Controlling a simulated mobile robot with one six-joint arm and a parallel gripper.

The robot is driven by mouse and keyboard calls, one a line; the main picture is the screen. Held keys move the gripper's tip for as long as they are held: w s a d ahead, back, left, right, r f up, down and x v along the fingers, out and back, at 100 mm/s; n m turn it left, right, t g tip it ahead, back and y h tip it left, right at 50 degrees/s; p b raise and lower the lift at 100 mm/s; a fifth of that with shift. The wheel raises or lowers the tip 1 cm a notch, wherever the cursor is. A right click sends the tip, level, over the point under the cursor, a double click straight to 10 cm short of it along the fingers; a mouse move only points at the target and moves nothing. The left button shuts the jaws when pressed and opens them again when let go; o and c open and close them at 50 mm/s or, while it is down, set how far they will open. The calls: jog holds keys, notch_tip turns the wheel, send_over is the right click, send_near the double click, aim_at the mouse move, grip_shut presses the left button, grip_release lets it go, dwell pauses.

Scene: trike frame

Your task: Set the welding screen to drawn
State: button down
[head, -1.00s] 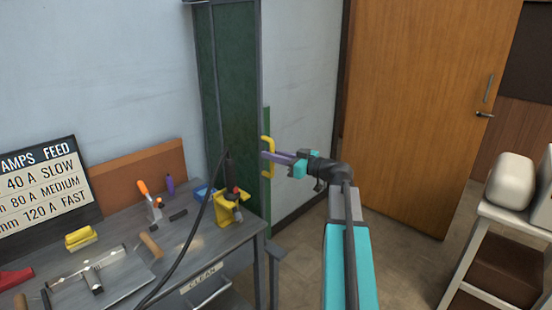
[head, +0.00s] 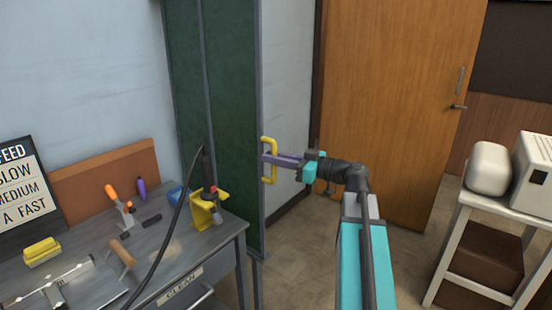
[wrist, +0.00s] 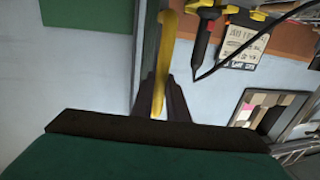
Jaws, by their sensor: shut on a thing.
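The welding screen (head: 228,110) is a dark green panel with grey posts, standing against the wall behind the workbench. Its yellow handle (head: 269,160) is on the right edge. My gripper (head: 272,158) is shut on this handle, coming from the right. In the wrist view the yellow handle (wrist: 160,75) runs between my fingers (wrist: 163,100), which are partly hidden behind the dark wrist body. The screen's lower part is partly hidden by the bench and torch holder.
A grey workbench (head: 225,238) at left carries a yellow torch holder (head: 205,212), clamps and a settings sign (head: 22,190). A wooden door (head: 400,100) stands behind my arm. A white stand (head: 470,215) is at the right. Floor between is clear.

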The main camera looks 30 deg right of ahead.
jog(key=shift+d, duration=0.3)
jog(key=c, duration=1.7)
grip_release()
jog(key=shift+s+r, duration=0.1)
jog(key=shift+a, duration=0.15)
jog(key=shift+b+v, duration=0.3)
jog(key=shift+v, duration=6.55)
